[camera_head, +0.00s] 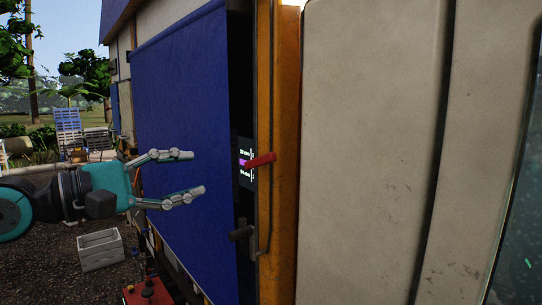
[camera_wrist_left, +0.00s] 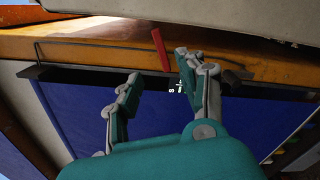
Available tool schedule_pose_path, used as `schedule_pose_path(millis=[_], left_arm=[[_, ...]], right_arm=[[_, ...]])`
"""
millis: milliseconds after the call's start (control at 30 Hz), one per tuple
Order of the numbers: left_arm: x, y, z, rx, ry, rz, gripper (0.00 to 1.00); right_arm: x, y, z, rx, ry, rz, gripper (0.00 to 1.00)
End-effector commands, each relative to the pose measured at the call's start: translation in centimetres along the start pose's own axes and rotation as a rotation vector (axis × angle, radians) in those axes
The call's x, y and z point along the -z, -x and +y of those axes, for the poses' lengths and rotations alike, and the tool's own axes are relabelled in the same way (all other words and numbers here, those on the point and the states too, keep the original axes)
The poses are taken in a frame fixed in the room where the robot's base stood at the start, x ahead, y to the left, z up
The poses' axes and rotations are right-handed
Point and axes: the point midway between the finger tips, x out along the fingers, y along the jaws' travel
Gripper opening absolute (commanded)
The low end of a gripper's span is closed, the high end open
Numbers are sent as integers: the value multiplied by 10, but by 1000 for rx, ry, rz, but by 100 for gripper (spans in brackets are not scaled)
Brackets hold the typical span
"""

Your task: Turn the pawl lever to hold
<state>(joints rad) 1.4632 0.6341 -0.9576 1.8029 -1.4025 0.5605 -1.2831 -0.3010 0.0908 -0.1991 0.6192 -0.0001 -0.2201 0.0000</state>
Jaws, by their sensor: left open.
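The red pawl lever (camera_head: 262,160) sticks out from the orange post, level with the small label plate, its free end to the right and slightly up. It also shows in the left wrist view (camera_wrist_left: 160,49), just beyond the fingertips. The dark label plate (camera_head: 245,174) has small white text and a purple mark; I cannot read it. My left gripper (camera_head: 197,172) is open and empty, left of the lever, with its fingers pointing right at it and a clear gap between. It shows in the left wrist view (camera_wrist_left: 158,74) with fingers spread. My right gripper is not in view.
The orange post (camera_head: 285,205) and beige truck panel (camera_head: 370,150) stand at the right. A blue tarp (camera_head: 185,100) hangs behind my gripper. A dark handle (camera_head: 240,233) juts out below the lever. A pale crate (camera_head: 100,250) stands on the ground at left.

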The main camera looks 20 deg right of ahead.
Motion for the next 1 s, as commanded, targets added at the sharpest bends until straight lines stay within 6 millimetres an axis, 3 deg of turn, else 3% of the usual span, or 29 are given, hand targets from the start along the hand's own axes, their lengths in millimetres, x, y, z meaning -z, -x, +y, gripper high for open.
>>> schedule_pose_path(millis=[233, 600, 800, 1000], left_arm=[[-4, -54, 6, 2, 5, -5, 40], [-4, -130, 5, 1, 6, -3, 40], [-2, -151, 3, -1, 5, -3, 40], [-1, -156, 1, -2, 5, -1, 40]], right_arm=[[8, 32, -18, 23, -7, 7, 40], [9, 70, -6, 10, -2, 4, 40], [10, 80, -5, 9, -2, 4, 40], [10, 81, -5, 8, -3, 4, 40]])
